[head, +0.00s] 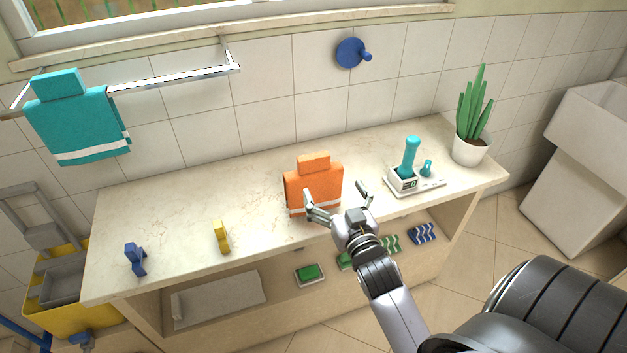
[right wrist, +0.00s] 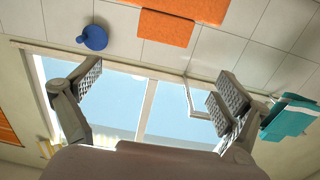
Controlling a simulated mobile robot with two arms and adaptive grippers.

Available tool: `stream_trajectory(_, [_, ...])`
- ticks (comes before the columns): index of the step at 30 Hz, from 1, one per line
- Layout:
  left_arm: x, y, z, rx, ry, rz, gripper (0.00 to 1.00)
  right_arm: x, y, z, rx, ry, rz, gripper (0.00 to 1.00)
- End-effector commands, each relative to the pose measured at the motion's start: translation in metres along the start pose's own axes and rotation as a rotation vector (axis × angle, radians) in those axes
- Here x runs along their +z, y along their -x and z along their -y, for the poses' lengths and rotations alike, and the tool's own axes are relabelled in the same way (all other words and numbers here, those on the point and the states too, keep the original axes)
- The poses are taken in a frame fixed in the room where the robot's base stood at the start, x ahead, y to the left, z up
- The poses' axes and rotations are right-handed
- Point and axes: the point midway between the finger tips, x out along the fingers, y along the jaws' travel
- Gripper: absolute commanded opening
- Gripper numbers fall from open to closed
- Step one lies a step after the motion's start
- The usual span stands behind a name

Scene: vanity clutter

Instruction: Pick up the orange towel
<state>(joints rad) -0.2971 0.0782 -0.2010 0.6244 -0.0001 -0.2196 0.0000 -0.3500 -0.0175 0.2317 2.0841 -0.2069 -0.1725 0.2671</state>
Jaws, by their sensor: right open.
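My right gripper (head: 336,196) is open and empty just in front of the towel. In the head view its left finger overlaps the towel's lower edge; I cannot tell whether it touches. Both spread fingers show in the right wrist view (right wrist: 160,85), with nothing between them. My left gripper is not in view.
On the counter (head: 200,198) stand a teal-handled device (head: 407,178), a potted plant (head: 470,148), and yellow (head: 221,237) and blue (head: 135,259) figures. A teal towel (head: 78,125) hangs on a wall bar. Green-topped items lie on the shelf below. The counter's left middle is clear.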

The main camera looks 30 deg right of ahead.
Motion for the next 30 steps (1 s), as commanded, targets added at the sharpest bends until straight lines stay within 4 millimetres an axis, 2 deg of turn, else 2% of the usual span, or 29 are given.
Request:
stream_trajectory(3, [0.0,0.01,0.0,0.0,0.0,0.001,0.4,-0.004,-0.029,0.0,0.0,0.002,-0.002,0.94])
stream_trajectory(9, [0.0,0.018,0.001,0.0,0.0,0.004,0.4,-0.002,-0.067,0.0,0.0,0.001,0.001,0.94])
stream_trajectory(17, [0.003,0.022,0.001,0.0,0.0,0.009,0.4,0.0,-0.086,0.001,0.0,0.0,0.001,0.94])
stream_trajectory(24, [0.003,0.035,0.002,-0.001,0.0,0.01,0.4,0.002,-0.116,0.004,0.0,-0.001,0.002,0.94])
stream_trajectory(30, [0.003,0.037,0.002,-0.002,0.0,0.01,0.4,0.004,-0.134,0.003,0.0,0.001,0.001,0.94])
